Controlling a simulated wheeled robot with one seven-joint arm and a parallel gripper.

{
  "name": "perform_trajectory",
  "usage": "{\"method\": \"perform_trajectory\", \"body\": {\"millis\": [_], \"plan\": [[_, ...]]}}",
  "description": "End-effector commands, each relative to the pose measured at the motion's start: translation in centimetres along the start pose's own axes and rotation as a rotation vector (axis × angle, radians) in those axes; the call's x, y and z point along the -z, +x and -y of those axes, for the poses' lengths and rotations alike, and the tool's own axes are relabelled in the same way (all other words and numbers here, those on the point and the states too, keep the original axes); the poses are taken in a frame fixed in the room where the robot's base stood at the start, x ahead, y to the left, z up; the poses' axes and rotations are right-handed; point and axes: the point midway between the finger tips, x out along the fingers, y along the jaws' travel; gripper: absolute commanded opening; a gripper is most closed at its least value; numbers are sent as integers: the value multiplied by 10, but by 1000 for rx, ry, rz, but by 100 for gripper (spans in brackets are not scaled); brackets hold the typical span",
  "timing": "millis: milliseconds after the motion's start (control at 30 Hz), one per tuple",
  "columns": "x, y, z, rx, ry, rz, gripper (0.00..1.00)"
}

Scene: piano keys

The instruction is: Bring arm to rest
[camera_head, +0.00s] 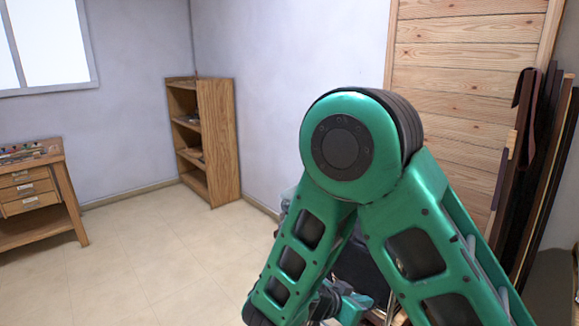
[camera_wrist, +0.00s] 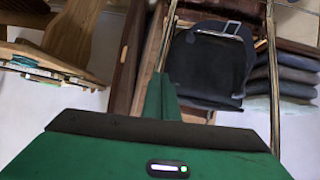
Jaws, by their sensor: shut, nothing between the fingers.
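My green arm (camera_head: 345,150) is folded with its elbow raised high in the right half of the head view, its links running down to the bottom edge. Its lower end is partly hidden behind the links. In the wrist view, my gripper (camera_wrist: 165,82) shows as a narrow green upright shape above the green hand body with its dark band. The fingers are together with nothing between them. No piano keys can be made out in either view.
A wooden shelf (camera_head: 212,145) stands in the corner and a drawer bench (camera_head: 60,200) at left. Long boards (camera_head: 535,170) lean at right. The wrist view shows a dark buckled bag (camera_wrist: 208,65) and stacked grey-blue folded pieces (camera_wrist: 285,75). The floor (camera_head: 145,250) at left is clear.

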Motion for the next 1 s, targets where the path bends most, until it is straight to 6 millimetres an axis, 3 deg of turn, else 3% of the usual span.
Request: {"method": "perform_trajectory", "body": {"millis": [267,567,767,1000], "plan": [[42,21,-48,-119,-28,121,0],[93,40,-146,-240,-89,406,0],[110,34,-213,-225,-129,612,0],[117,9,-281,-99,-174,818,0]]}}
